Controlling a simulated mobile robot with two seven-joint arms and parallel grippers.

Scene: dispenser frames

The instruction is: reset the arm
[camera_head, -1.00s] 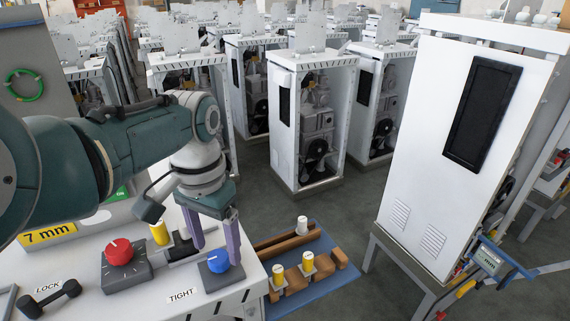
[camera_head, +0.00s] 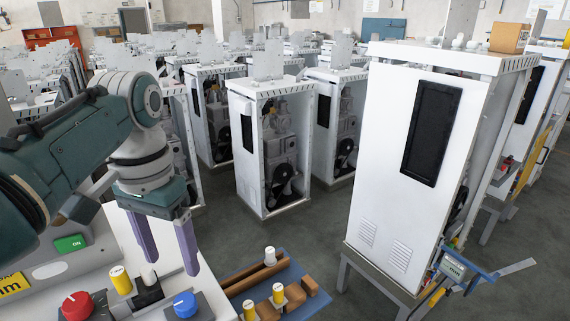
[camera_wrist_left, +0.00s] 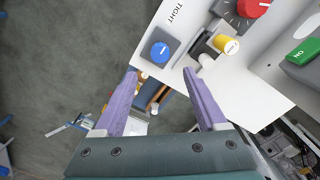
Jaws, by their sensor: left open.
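My left gripper (camera_head: 170,262) comes in from the left in the head view. Its two purple fingers point down, spread apart, with nothing between them. It hangs above the white bench panel, above the blue knob (camera_head: 185,304), apart from it. In the left wrist view the gripper (camera_wrist_left: 160,74) is also open and empty, with the blue knob (camera_wrist_left: 160,52) beyond the fingertips. My left arm is bent, its forearm high at the left of the head view. My right gripper is not in view.
On the panel are a red knob (camera_head: 76,305), a yellow cylinder (camera_head: 120,280) and a green ON button (camera_head: 70,243). A blue mat (camera_head: 318,298) with brown blocks lies right of it. A large white cabinet (camera_head: 390,207) stands at right.

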